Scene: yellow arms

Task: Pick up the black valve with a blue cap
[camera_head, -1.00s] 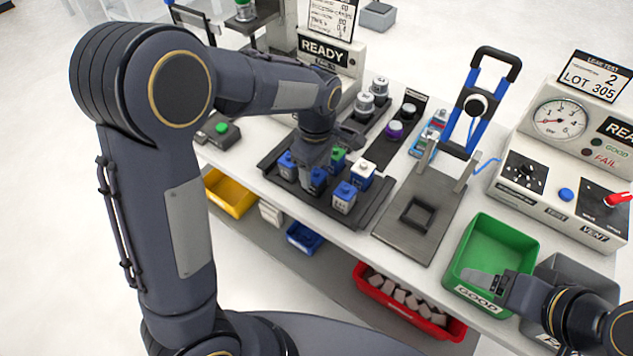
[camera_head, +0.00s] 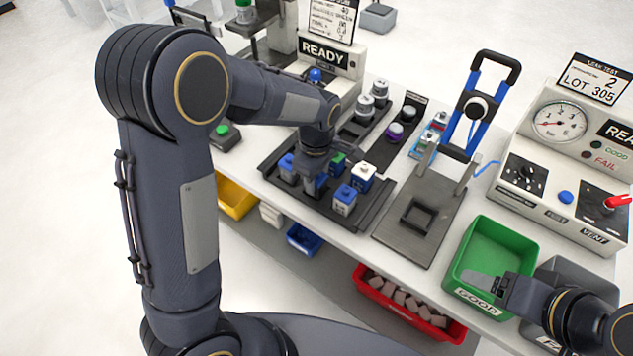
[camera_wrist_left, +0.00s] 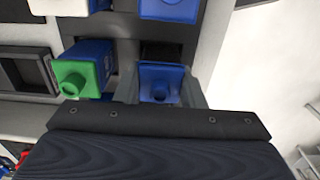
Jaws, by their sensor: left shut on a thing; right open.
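My left gripper (camera_wrist_left: 160,92) points down over the dark tray (camera_head: 377,207) and is shut on a valve with a blue cap (camera_wrist_left: 160,88). In the head view, the held valve (camera_head: 316,185) is mostly hidden by my left gripper (camera_head: 318,168); its lower body looks dark and blue. I cannot tell whether it is clear of its slot. Beside it stand a blue valve with a green cap (camera_wrist_left: 83,75), a white-bodied valve with a blue cap (camera_head: 362,177), and other blue-capped valves (camera_head: 344,200). My right gripper (camera_head: 483,281) is open by the green bin.
The green bin (camera_head: 487,240) stands at the right, with a grey bin beside it. A fixture with blue levers (camera_head: 480,97) and a gauge panel (camera_head: 559,122) stand behind. Grey and purple-capped parts (camera_head: 395,131) sit behind the tray. A red bin (camera_head: 432,331) is below the table edge.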

